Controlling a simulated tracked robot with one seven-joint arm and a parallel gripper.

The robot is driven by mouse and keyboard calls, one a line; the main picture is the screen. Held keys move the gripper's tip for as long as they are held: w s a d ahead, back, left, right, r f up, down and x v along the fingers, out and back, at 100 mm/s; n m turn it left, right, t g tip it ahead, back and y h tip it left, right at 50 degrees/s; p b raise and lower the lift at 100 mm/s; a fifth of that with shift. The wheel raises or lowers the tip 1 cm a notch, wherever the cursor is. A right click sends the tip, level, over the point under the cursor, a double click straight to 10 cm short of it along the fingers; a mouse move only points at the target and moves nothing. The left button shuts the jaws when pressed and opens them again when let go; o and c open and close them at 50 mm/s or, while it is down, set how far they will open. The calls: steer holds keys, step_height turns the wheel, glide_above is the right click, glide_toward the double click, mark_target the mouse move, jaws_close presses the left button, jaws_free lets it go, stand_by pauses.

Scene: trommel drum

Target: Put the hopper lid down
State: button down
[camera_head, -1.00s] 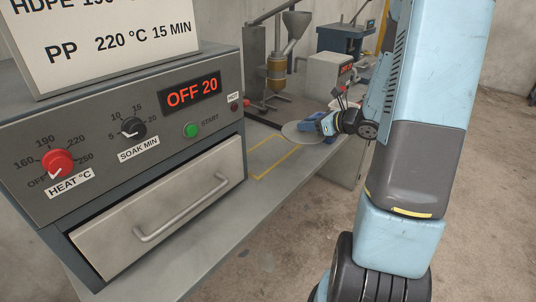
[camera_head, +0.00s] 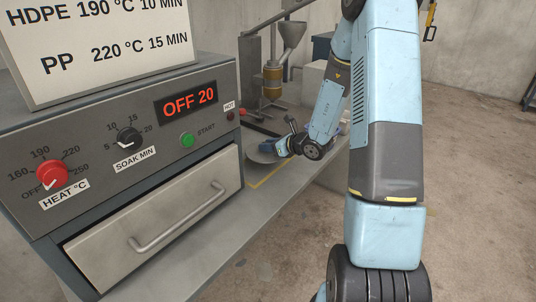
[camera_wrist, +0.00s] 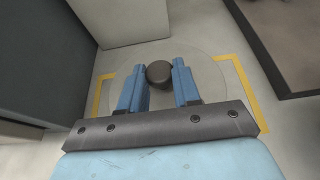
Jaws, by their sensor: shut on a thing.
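The hopper lid is a thin round grey disc (camera_wrist: 216,72) with a dark round knob (camera_wrist: 159,73) at its middle. My gripper (camera_wrist: 159,66) is shut on the knob, with one blue finger on each side. The lid lies over the yellow outline (camera_wrist: 250,82) on the bench top in the wrist view. In the head view the lid (camera_head: 258,154) shows low over the bench beside the oven, partly hidden by my gripper (camera_head: 277,148). I cannot tell whether it touches the bench.
The grey oven (camera_head: 130,160) with its drawer stands close on the left. A machine with a metal hopper (camera_head: 292,35) stands behind the lid on the bench. The near strip of bench (camera_head: 235,215) is clear, and its right edge drops to the concrete floor (camera_head: 470,190).

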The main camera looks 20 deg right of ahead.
mark_target(267, 153)
steer(key=shift+w+a+f, duration=0.25)
steer(key=shift+a+f, duration=0.05)
steer(key=shift+f, duration=1.7)
steer(key=c, duration=0.8)
jaws_free()
steer(key=shift+f, duration=0.1)
